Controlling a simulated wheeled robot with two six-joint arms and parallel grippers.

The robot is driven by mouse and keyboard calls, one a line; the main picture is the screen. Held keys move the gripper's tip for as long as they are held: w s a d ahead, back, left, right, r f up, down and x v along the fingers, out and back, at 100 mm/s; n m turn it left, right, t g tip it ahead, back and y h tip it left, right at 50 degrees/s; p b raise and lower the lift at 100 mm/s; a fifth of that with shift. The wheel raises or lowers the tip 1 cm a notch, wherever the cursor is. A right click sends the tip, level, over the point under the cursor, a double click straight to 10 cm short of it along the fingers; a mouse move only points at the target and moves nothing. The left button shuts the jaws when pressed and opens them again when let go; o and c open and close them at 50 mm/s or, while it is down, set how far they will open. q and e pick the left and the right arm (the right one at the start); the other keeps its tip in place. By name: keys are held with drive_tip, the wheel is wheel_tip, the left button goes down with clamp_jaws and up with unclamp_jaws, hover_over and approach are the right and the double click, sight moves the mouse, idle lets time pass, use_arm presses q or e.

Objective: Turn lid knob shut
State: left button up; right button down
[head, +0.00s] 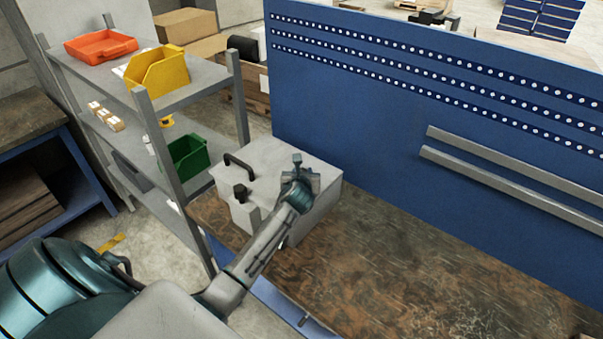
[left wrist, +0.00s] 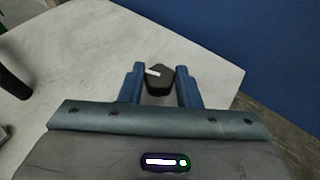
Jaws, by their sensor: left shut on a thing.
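A pale grey box (head: 268,160) stands at the left end of the workbench, its lid down as far as I can see. It also fills much of the left wrist view (left wrist: 217,72). The dark lid knob (left wrist: 161,83) with a white mark sits on its top, between the two blue fingers of my left gripper (left wrist: 160,86). My left gripper (head: 299,168) is over the box's right part in the head view, shut on this knob. The fingers and wrist partly hide the knob in the head view. My right gripper is not in view.
A black handle (head: 240,162) and a second dark knob (head: 241,191) are on the box's left side. A blue perforated panel (head: 350,120) rises behind. A shelf rack with a yellow bin (head: 160,72) and green bin (head: 188,153) stands left. The workbench (head: 400,270) is clear right of the box.

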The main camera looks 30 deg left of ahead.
use_arm(q)
drive_tip(key=n+g+y, duration=0.2)
drive_tip(key=n, duration=0.1)
drive_tip(key=n+g+y, duration=0.1)
drive_tip(key=y, duration=0.1)
drive_tip(key=shift+w+d+n+g, duration=0.25)
drive_tip(key=shift+d+n+g, duration=0.05)
drive_tip(key=shift+g, duration=0.1)
drive_tip(key=n+g, duration=0.1)
drive_tip(key=n+g+y+b, duration=0.1)
drive_tip(key=n+g+y, duration=0.1)
drive_tip(key=shift+w+n+g, duration=0.25)
drive_tip(key=shift+n+g, duration=0.05)
drive_tip(key=n+g+b, duration=0.2)
drive_tip(key=n+g, duration=0.1)
drive_tip(key=g, duration=0.1)
drive_tip(key=shift+w+f+y, duration=0.1)
drive_tip(key=shift+w+y, duration=0.05)
drive_tip(key=shift+y, duration=0.15)
drive_tip(key=shift+w+n+g+b, duration=0.1)
drive_tip(key=shift+n+g+b, duration=1)
drive_tip(key=shift+n+g, duration=0.3)
drive_tip(key=o, duration=1)
drive_tip(key=shift+d, duration=0.1)
